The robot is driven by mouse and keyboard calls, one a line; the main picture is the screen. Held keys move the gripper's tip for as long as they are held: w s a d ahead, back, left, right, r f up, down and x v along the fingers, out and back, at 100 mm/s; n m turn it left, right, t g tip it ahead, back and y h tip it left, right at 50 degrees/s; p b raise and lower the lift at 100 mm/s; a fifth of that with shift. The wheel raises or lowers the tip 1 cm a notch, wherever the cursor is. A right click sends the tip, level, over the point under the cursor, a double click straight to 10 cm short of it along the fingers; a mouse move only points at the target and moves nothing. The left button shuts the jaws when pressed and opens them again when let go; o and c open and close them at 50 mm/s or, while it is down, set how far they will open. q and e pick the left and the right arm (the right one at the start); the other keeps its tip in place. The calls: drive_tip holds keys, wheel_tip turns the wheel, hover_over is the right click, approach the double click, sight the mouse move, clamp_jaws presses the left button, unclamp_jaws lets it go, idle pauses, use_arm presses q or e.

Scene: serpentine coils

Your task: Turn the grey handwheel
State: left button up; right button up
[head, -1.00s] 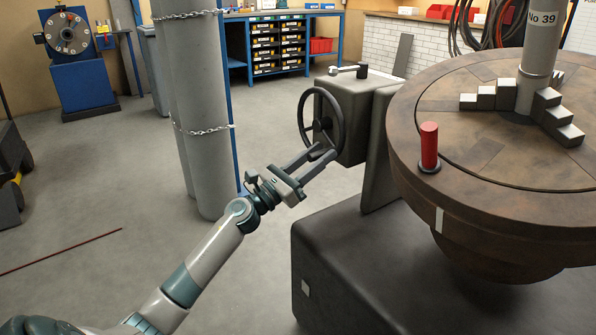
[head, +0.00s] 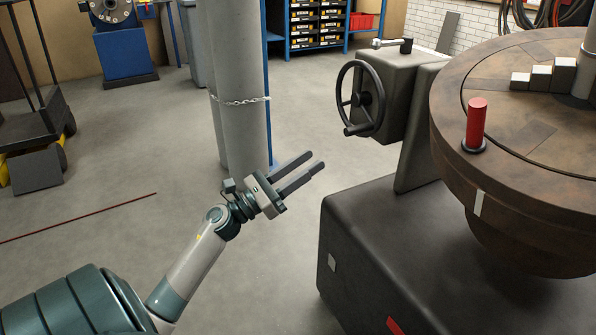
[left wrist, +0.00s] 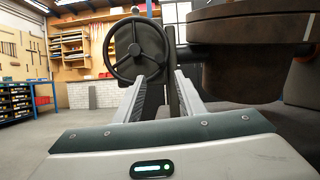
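The grey handwheel (head: 360,98) is a dark spoked ring on the side of a dark grey gearbox block, in the middle right of the head view. A handle sticks out at its lower rim. In the left wrist view the handwheel (left wrist: 137,48) stands straight ahead, past the fingertips. My left gripper (head: 318,164) is open and empty, below and left of the wheel and apart from it. Its two fingers (left wrist: 160,90) are spread in the left wrist view. My right gripper is not in view.
A large round brown table (head: 520,130) with a red peg (head: 476,122) overhangs a dark machine base (head: 400,260) on the right. A grey pillar wrapped in chain (head: 233,60) stands behind my left gripper. A crank lever (head: 392,43) sits on top of the gearbox. The floor at left is mostly clear.

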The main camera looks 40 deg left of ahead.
use_arm(q)
drive_tip(key=shift+v, duration=1.15)
